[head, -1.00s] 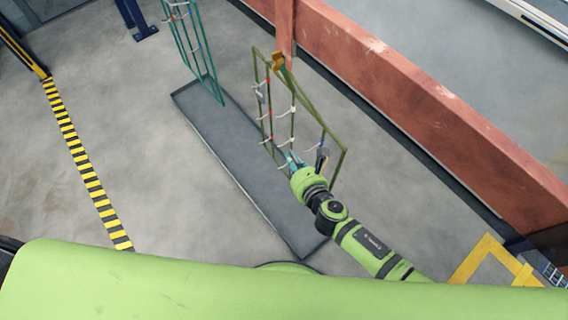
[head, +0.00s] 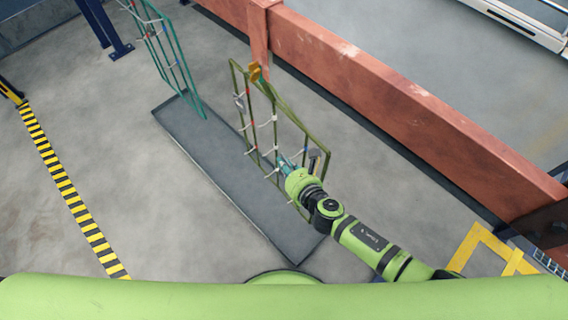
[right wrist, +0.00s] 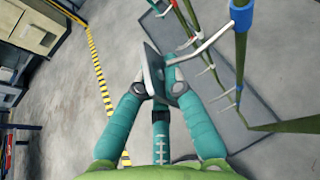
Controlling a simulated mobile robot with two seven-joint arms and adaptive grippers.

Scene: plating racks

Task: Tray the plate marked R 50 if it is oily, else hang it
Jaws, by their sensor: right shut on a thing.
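My right gripper (head: 284,162) is at the lower part of the olive rack (head: 283,103). In the right wrist view its teal fingers (right wrist: 160,88) are shut on a thin grey plate (right wrist: 153,70), seen nearly edge-on. A white hook (right wrist: 205,48) of the rack is close to the plate's right side; I cannot tell whether they touch. No marking or oil on the plate can be made out. A dark plate (head: 315,154) shows at the rack's right part, and a small grey one (head: 239,101) at its left edge. My left gripper is not in view.
A low grey tray (head: 215,155) lies on the floor under the racks. A teal rack (head: 176,58) stands at its far end. A red-brown barrier (head: 400,110) runs behind on the right. Floor left of the tray is clear up to the yellow-black strip (head: 70,195).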

